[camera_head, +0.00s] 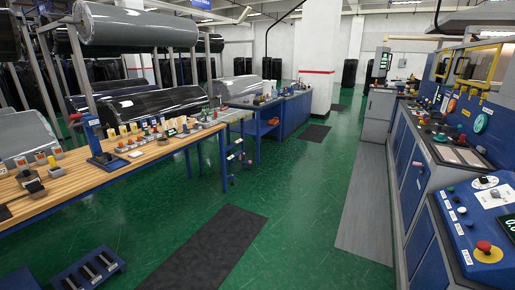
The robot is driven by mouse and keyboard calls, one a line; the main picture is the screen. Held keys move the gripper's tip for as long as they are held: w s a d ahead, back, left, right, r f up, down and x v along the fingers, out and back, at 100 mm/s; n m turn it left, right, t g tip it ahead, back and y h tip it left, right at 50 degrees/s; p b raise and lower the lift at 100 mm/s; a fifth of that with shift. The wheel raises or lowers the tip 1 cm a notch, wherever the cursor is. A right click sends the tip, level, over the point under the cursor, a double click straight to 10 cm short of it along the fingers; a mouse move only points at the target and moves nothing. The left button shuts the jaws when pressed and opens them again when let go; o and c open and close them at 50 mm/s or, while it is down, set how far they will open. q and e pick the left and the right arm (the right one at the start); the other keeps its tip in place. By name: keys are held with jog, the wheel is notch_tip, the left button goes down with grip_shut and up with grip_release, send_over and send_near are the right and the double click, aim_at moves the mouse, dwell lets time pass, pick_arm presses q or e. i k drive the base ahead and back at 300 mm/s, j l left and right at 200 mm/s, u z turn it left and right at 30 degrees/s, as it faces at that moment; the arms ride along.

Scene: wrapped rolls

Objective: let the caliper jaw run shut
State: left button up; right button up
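Neither of my grippers shows in the head view. I cannot pick out a caliper or its jaw for certain at this distance. A blue upright device (94,137) stands on the wooden workbench (110,168) at the left. A small item with a greenish display (171,133) lies farther along the same bench, among several small coloured items. Whether either is the caliper, and how its jaw stands, I cannot tell.
Large wrapped rolls (135,27) hang on racks behind the bench. A blue workbench (268,125) stands farther back. Blue control consoles (480,225) line the right. A low blue rack (88,272) is at the lower left. The green floor (300,200) between is open, with dark mats (205,248).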

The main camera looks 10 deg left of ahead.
aim_at(187, 130)
jog(key=i, duration=0.85)
jog(key=i+u, duration=0.1)
jog(key=i, duration=0.75)
jog(key=i+l+u, duration=0.15)
jog(key=i+u, duration=0.25)
jog(key=i+l+u, duration=0.3)
jog(key=i+u, duration=0.15)
jog(key=i+l+u, duration=0.8)
jog(key=l, duration=0.3)
